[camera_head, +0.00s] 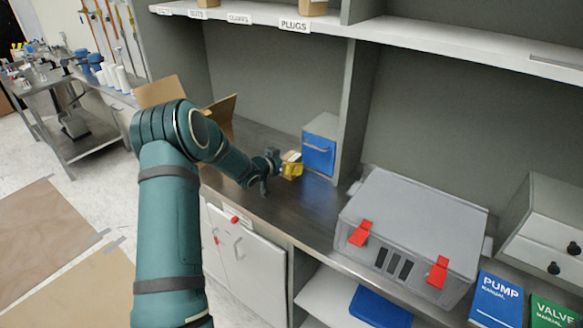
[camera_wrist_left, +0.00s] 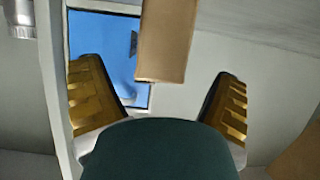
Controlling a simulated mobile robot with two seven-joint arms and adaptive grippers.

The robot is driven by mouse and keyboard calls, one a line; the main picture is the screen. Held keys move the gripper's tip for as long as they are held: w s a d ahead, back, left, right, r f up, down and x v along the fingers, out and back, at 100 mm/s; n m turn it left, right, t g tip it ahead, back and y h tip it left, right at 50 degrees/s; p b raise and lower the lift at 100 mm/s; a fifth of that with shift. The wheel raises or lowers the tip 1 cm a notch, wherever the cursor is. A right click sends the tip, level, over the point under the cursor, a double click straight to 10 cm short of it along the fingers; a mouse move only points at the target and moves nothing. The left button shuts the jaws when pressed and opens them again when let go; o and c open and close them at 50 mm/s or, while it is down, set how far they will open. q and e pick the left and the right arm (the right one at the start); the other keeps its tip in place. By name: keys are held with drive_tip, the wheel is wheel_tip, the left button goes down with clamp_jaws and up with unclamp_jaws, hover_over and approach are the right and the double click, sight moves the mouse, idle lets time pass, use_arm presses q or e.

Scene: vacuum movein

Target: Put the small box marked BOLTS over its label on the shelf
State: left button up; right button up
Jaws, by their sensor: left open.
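My left gripper (camera_head: 291,170) is open over the dark counter, just left of the blue-fronted cabinet. A small tan box (camera_wrist_left: 165,40) shows in the left wrist view between the two yellow-padded fingers (camera_wrist_left: 165,100), with gaps on both sides. In the head view a small pale and tan piece (camera_head: 291,156) at the fingertips looks like this box; its marking cannot be read. The upper shelf (camera_head: 400,38) carries several white labels. My right gripper is not in view.
An open cardboard carton (camera_head: 160,91) stands on the counter behind my left arm. The small cabinet with blue front (camera_head: 319,155) is close by the gripper. A grey case with red latches (camera_head: 410,225) fills the counter to the right. Tan boxes (camera_head: 313,7) sit on the shelf.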

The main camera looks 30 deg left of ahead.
use_arm(q)
drive_tip(key=x, duration=0.3)
drive_tip(key=shift+w+f, duration=0.3)
drive_tip(key=shift+f, duration=0.05)
drive_tip(key=c, duration=1.4)
drive_tip(key=shift+o, duration=0.2)
drive_tip(key=shift+s+r, duration=0.1)
drive_tip(key=shift+r, duration=0.1)
